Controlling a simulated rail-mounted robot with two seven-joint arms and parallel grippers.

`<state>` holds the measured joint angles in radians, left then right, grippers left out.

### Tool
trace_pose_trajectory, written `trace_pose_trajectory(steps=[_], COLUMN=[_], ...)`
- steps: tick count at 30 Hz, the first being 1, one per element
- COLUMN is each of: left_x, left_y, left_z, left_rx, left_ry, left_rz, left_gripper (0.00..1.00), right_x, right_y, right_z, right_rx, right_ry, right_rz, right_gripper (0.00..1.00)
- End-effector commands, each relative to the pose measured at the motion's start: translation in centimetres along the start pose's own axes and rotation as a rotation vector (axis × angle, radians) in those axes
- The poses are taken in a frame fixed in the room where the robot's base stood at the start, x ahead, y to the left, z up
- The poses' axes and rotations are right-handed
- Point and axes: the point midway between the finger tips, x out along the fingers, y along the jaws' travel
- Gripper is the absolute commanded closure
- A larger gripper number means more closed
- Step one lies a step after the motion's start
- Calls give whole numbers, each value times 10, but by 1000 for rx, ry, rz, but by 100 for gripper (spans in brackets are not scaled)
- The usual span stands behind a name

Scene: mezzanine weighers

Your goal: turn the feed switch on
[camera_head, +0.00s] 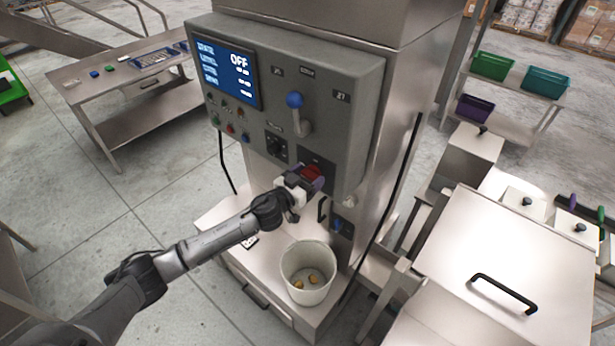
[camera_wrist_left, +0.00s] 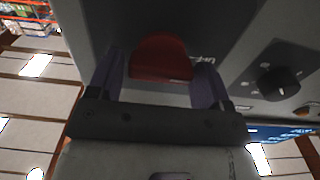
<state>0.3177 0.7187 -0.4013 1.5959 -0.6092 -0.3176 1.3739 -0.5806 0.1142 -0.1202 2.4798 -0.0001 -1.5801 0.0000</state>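A red switch handle (camera_head: 312,172) sits low on the grey control panel (camera_head: 340,100) of the weigher. In the left wrist view the red handle (camera_wrist_left: 161,57) lies between my two purple fingers. My left gripper (camera_head: 308,180) is at this handle, with one finger on each side of it. My right gripper is not in view.
A blue-topped lever (camera_head: 297,108) sticks out above the switch. A black knob (camera_head: 275,145) and small coloured buttons (camera_head: 230,127) are to the left. A white bucket (camera_head: 308,272) with a few yellowish pieces stands below my left wrist. A steel bin (camera_head: 505,265) is at right.

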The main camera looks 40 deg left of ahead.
Motion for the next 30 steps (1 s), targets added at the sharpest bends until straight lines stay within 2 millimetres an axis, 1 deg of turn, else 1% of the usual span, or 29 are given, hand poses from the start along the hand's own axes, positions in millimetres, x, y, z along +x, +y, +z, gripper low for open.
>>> trace_pose_trajectory(steps=[1, 9, 11, 16, 20, 26, 30], left_x=[0, 0, 0, 0, 0, 0, 0], left_y=[0, 0, 0, 0, 0, 1, 2], left_z=[0, 0, 0, 0, 0, 0, 0], left_rx=[0, 0, 0, 12, 56, 192, 322], left_ry=[0, 0, 0, 0, 0, 0, 0], left_rz=[0, 0, 0, 0, 0, 0, 0], left_gripper=[32, 58, 62, 62, 62, 62, 62], right_x=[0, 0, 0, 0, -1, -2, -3], right_y=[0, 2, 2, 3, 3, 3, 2], right_z=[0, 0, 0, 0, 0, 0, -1], right_rx=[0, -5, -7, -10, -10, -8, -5], right_ry=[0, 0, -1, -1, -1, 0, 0], right_rz=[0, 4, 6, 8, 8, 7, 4], right_gripper=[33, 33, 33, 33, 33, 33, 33])
